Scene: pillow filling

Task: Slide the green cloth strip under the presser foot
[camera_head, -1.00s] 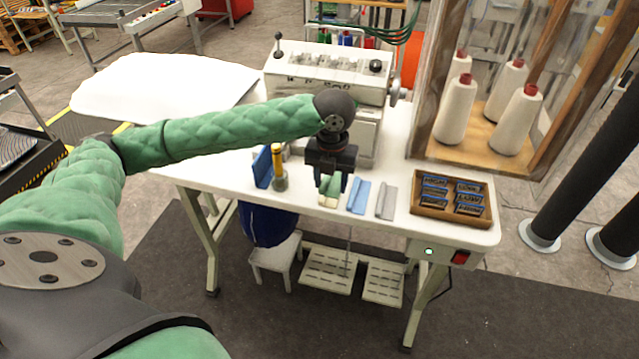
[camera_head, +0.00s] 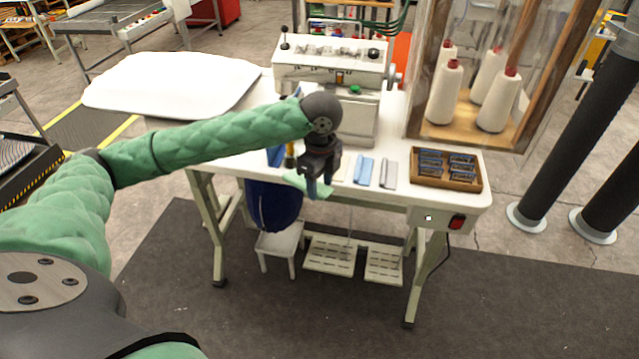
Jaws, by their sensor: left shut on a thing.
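My left gripper (camera_head: 318,188) is shut on the green cloth strip (camera_head: 303,183) and holds it at the front edge of the white table, seemingly above it. The strip sticks out to the left of the fingers. The sewing machine (camera_head: 330,68) stands behind the gripper on the table. Its presser foot is hidden behind my left arm and hand, or too small to tell. My right gripper is not in view.
A blue strip (camera_head: 364,171) and a grey strip (camera_head: 389,174) lie right of the gripper. A wooden tray (camera_head: 414,182) of blue-edged pieces is farther right. A white pillow (camera_head: 170,82) lies on the left. A glazed cabinet with thread cones (camera_head: 498,100) stands at the back right.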

